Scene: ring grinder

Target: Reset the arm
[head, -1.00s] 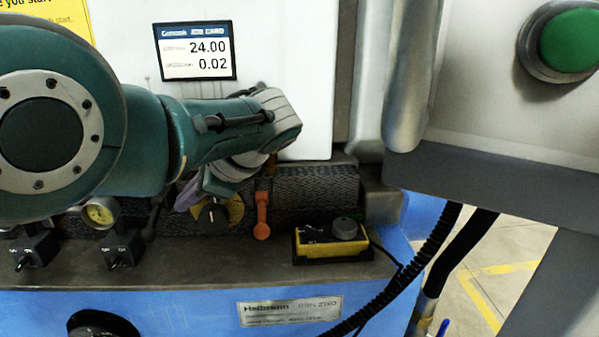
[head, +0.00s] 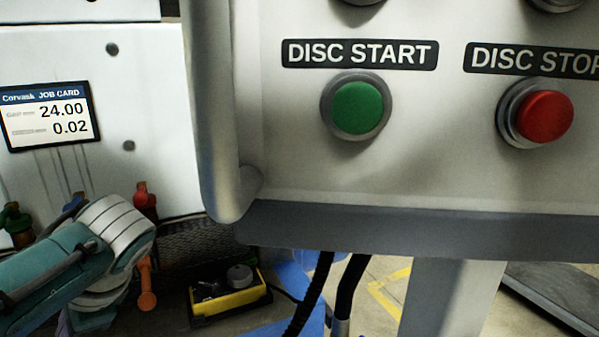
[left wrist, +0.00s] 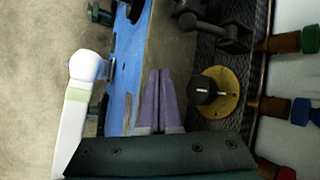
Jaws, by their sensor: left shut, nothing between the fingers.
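My left arm (head: 70,265) comes in at the lower left of the head view, in front of the machine. Its gripper is mostly hidden there behind the wrist. In the left wrist view my left gripper (left wrist: 159,80) shows two purple fingers lying together, shut and empty. They are over the machine's bench beside a black knob (left wrist: 202,90) on a round yellow plate (left wrist: 226,88). I cannot tell whether they touch anything. My right gripper is in neither view.
A control panel (head: 290,180) fills the right, with a green DISC START button (head: 358,108) and a red DISC STOP button (head: 543,116). A job card (head: 50,117) reads 24.00 and 0.02. A yellow-black box (head: 229,298) sits on the bench below; cables hang beside it.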

